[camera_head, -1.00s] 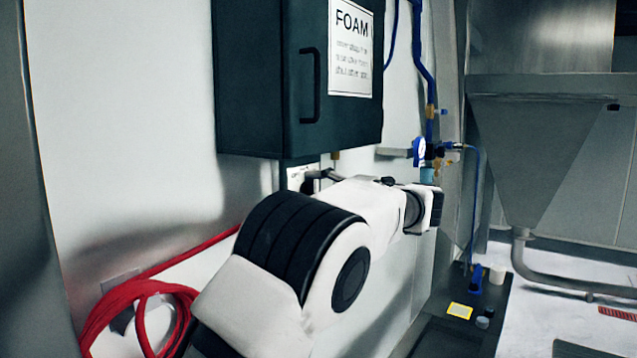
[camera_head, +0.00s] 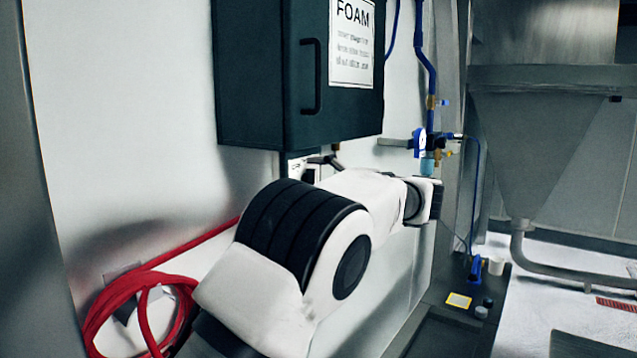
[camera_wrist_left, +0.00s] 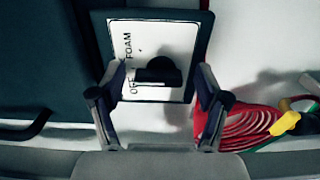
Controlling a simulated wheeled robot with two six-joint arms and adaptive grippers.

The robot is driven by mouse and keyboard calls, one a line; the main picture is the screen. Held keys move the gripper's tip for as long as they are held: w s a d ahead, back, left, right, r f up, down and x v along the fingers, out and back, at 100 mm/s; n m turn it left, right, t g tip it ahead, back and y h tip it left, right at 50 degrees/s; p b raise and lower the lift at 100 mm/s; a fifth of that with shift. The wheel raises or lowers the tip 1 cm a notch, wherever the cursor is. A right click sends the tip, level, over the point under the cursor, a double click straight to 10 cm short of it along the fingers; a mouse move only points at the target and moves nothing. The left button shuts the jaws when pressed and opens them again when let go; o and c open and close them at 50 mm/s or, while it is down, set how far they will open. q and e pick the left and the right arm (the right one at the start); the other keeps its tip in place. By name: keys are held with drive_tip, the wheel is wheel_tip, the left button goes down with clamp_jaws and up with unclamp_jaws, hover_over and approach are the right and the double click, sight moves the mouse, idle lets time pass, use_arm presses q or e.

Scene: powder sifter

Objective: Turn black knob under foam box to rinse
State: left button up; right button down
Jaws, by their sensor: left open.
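The dark green foam box (camera_head: 255,75) hangs on the wall in the head view, with a FOAM sheet on its front. Below it, a white label plate (camera_head: 297,166) shows partly behind my left arm. In the left wrist view the plate (camera_wrist_left: 122,55) reads FOAM and OFF, sideways, in a dark frame. The black knob (camera_wrist_left: 158,72) sits on it. My left gripper (camera_wrist_left: 158,82) is open, with one finger on each side of the knob and a visible gap to both. Contact is not visible. In the head view the arm largely hides this gripper. My right gripper is not in view.
A coiled red hose (camera_head: 100,310) hangs at lower left and also shows in the wrist view (camera_wrist_left: 245,125). A steel hopper (camera_head: 540,130) stands further right.

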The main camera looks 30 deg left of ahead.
use_arm(q)
drive_tip(key=s+d, duration=0.1)
drive_tip(key=d, duration=0.6)
drive_tip(key=shift+d, duration=0.2)
